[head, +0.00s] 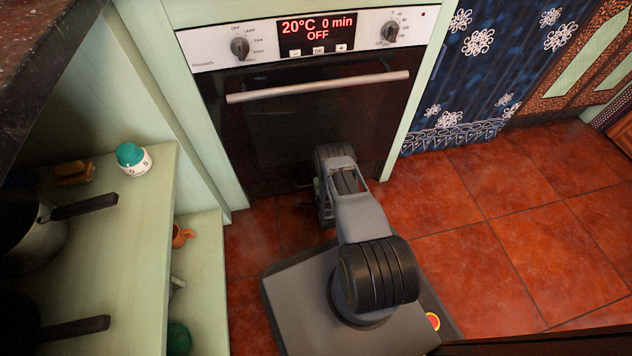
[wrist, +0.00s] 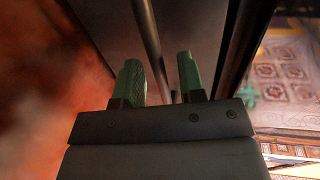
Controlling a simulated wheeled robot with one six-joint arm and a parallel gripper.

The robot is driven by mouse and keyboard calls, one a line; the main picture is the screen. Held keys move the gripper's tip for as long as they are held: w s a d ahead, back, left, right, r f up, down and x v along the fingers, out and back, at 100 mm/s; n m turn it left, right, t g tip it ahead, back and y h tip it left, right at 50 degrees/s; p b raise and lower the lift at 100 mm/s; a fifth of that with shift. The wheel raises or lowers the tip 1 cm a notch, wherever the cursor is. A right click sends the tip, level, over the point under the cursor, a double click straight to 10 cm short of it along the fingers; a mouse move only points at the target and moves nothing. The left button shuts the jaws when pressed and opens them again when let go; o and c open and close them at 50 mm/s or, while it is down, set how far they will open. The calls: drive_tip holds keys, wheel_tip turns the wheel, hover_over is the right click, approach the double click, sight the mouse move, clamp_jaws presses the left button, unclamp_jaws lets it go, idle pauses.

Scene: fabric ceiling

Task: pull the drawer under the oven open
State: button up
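The oven (head: 310,110) has a dark door with a light bar handle (head: 318,87) across its top. The drawer front under it is mostly hidden by my arm in the head view. In the wrist view a plain panel (wrist: 105,25) fills the top, with a long dark bar (wrist: 150,45), which looks like the drawer's handle, running across it. My gripper (wrist: 160,78) is open. Its two green fingers point at the panel, and the bar passes in line with the gap between them, nearer the left finger. I cannot tell whether they touch it. In the head view the gripper is low at the oven's front, mostly hidden.
The red tiled floor (head: 510,240) is clear to the right. A pale green shelf unit (head: 110,220) stands close on the left, holding a teal-topped timer (head: 133,158) and dark pans. A blue patterned curtain (head: 475,70) hangs right of the oven.

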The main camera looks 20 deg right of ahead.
drive_tip(key=shift+w+d+f, duration=0.1)
drive_tip(key=shift+w+d, duration=0.05)
drive_tip(key=shift+w, duration=0.3)
drive_tip(key=shift+c, duration=0.3)
clamp_jaws()
